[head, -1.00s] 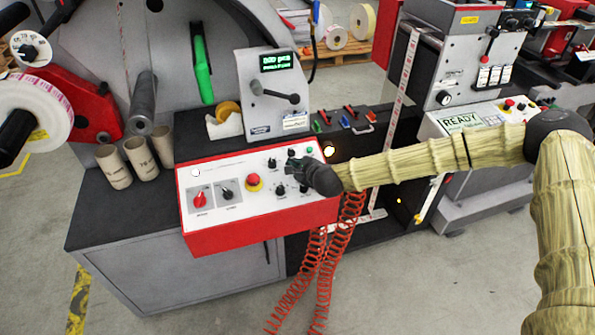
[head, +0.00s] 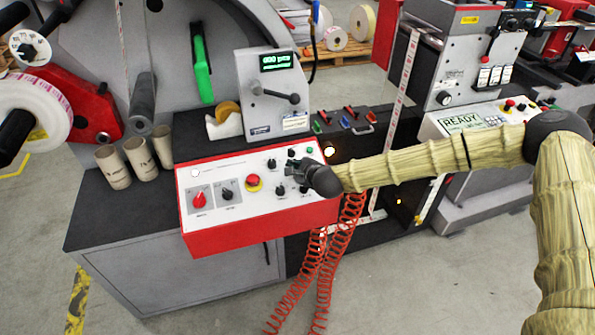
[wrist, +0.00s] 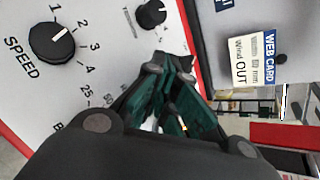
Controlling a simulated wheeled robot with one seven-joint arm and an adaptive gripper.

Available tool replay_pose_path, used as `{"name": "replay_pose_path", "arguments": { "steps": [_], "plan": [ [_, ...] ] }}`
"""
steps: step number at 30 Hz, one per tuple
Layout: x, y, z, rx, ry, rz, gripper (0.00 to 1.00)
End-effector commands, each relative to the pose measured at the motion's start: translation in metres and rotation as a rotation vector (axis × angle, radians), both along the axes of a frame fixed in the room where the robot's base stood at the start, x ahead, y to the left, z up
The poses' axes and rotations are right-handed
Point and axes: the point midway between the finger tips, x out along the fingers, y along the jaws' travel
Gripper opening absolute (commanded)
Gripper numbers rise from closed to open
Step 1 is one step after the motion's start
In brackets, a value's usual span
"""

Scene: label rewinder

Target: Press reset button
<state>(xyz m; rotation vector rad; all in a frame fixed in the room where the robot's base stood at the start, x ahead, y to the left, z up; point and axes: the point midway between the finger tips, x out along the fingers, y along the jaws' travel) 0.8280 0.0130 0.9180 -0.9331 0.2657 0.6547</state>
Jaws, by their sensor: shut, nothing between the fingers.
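The red-framed white control panel (head: 215,215) carries several knobs, a red mushroom button (head: 253,181) on a yellow ring and a small green button (head: 309,150) at its upper right. I cannot read which control is labelled reset. My gripper (head: 290,169) is shut and empty over the panel's right half, among the black knobs. In the wrist view its dark green fingers (wrist: 172,64) point to the panel's upper edge, just below a small black knob (wrist: 151,14). The SPEED knob (wrist: 50,42) is to the left. The fingers hide part of the panel; contact cannot be told.
A display box (head: 275,90) with a lever stands behind the panel, its top line seeming to read 000. Cardboard cores (head: 113,167) stand on the cabinet at left. Red coiled hoses (head: 318,265) hang below the panel. Open floor lies in front.

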Motion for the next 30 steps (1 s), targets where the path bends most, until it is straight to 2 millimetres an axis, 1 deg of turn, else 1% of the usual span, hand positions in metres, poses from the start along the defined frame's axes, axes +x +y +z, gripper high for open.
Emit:
{"name": "replay_pose_path", "arguments": {
  "steps": [8,18,30],
  "plan": [
    [0.001,0.000,-0.003,-0.001,0.000,-0.001,0.00],
    [0.001,0.000,-0.002,-0.001,0.000,-0.001,0.00],
    [-0.003,-0.002,0.013,-0.001,0.000,-0.001,0.00]
  ]
}}
